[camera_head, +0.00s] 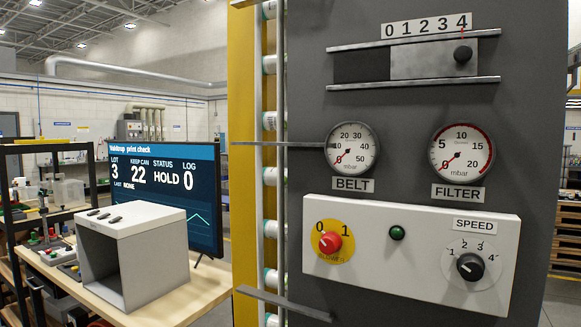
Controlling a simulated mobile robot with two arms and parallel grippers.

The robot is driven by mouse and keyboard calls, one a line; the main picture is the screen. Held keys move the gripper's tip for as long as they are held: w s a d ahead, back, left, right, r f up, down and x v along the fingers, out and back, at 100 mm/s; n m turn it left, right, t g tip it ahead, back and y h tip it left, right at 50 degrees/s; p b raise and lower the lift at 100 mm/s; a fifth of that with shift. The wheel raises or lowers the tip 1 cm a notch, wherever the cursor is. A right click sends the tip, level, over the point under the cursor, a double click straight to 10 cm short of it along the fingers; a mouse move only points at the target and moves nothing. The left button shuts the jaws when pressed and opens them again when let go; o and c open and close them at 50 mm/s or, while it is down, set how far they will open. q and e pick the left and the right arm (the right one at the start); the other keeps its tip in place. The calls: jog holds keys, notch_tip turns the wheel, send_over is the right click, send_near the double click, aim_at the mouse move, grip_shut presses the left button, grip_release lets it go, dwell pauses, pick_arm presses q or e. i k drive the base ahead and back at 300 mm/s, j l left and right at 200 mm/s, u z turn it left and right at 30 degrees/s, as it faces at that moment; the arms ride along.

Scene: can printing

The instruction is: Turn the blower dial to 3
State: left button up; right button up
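The black speed dial (470,267) is on the right of a white control panel (420,292), under a SPEED label (475,225). Its scale runs from 1 to 4. A small pale mark on the knob seems to face left, near the 1, but it is too small to be sure. A red BLOWER knob (329,243) on a yellow disc marked 0 and 1 sits at the panel's left. Which mark it points to is unclear. Neither of my grippers is in view.
A green button (397,233) sits between the knobs. Above are the BELT gauge (352,149), the FILTER gauge (462,152) and a slider with a black knob (463,54). Metal bars (280,302) stick out left. A monitor (205,170) and grey box (150,262) stand left.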

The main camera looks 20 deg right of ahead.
aim_at(470, 266)
jog(key=z, duration=1.3)
